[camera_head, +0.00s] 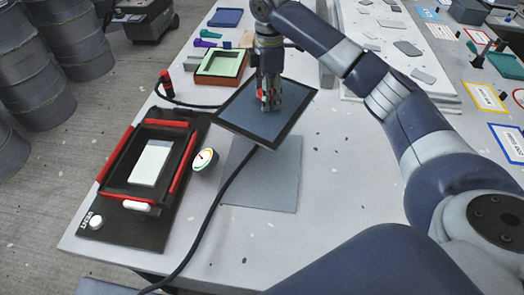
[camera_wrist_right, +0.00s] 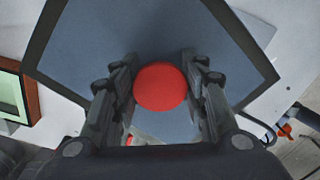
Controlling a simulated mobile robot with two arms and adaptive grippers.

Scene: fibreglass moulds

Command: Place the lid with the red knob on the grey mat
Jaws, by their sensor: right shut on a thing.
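The lid (camera_head: 235,112) is a dark blue-grey square plate with a black border. My right gripper (camera_head: 268,97) is shut on its red knob, and the lid hangs tilted in the picture above the table. In the right wrist view the red knob (camera_wrist_right: 161,87) sits between the two fingers, with the lid (camera_wrist_right: 120,35) beyond it. The grey mat (camera_head: 260,185) lies flat on the table in front of and below the lid. The lid hides the mat's far edge; the lid appears turned relative to the mat. My left gripper is not in view.
A black mould station with red bars (camera_head: 128,215) stands left of the mat. An orange-rimmed tray (camera_head: 218,68) is behind.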

